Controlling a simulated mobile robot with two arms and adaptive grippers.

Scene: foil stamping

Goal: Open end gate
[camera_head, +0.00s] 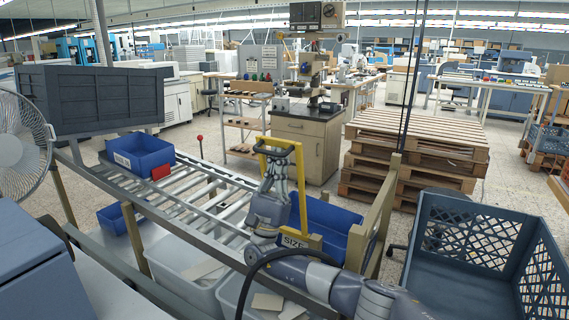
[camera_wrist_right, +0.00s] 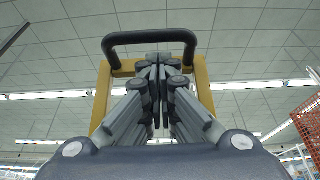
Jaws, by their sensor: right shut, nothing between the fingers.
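The end gate is a yellow upright frame (camera_head: 299,190) with a black bar handle (camera_head: 275,141) at its top, standing at the roller conveyor (camera_head: 190,191). My right gripper (camera_head: 279,158) points up in front of the frame, its fingertips just below the handle. In the right wrist view the fingers (camera_wrist_right: 158,66) are shut together, with the black handle (camera_wrist_right: 150,37) above them and the yellow frame (camera_wrist_right: 203,85) behind. Nothing shows between the fingers. I cannot tell whether they touch the gate. My arm hides part of the frame's lower end. My left gripper is not in view.
A blue bin (camera_head: 148,148) sits on the conveyor's left part, with a red piece (camera_head: 160,172) near it. Another blue bin (camera_head: 327,216) lies right of the gate, beside a wooden frame (camera_head: 368,226). A large slatted crate (camera_head: 470,215) stands at right; pallets (camera_head: 415,150) are behind.

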